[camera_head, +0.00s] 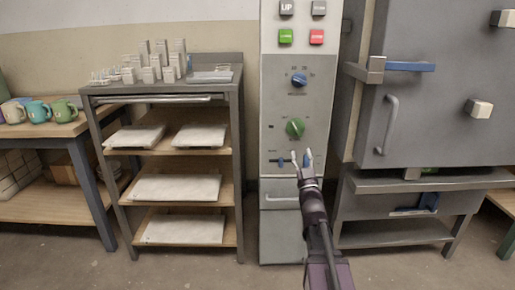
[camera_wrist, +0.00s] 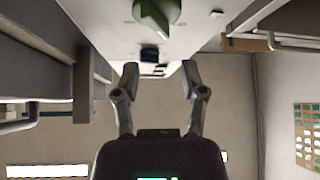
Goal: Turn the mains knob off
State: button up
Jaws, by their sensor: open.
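The tall grey control panel (camera_head: 267,101) has a blue knob (camera_head: 299,80) high up and a larger green knob (camera_head: 295,127) below it. Their labels are too small to read, so I cannot tell which is the mains knob. A small blue control (camera_head: 281,161) sits lower down. My gripper (camera_head: 301,157) is open and empty, in front of the panel below the green knob. In the wrist view, the green knob (camera_wrist: 157,14) shows at the top edge, beyond the open fingers (camera_wrist: 160,68). A small dark blue part (camera_wrist: 149,53) shows between the fingertips and the knob.
Green button (camera_head: 286,37) and red button (camera_head: 317,37) sit at the panel top. A grey kiln (camera_head: 440,110) with a handle stands close on the right. A rack (camera_head: 239,150) with white slabs stands left, and a bench with mugs (camera_head: 38,111) farther left.

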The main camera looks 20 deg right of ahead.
jog(key=a+r+m+g+p, duration=0.35)
jog(key=a+g+p, duration=0.75)
jog(key=p, duration=1.1)
jog(key=s+a+r+n+g+y+p, duration=0.1)
jog(key=s+a+r+g+p, duration=0.2)
jog(key=s+g+p, duration=0.3)
jog(key=s+a+r+n+g+y+p, duration=0.1)
jog(key=s+a+r+g+p, duration=0.3)
jog(key=s+p, duration=0.4)
jog(key=a+g+y+p, duration=0.1)
jog(key=g+p, duration=0.1)
jog(key=p, duration=0.1)
jog(key=shift+s+a+r+p, duration=0.15)
jog(key=shift+a+r+p, duration=0.05)
jog(key=shift+a+p, duration=0.2)
dwell(0.9)
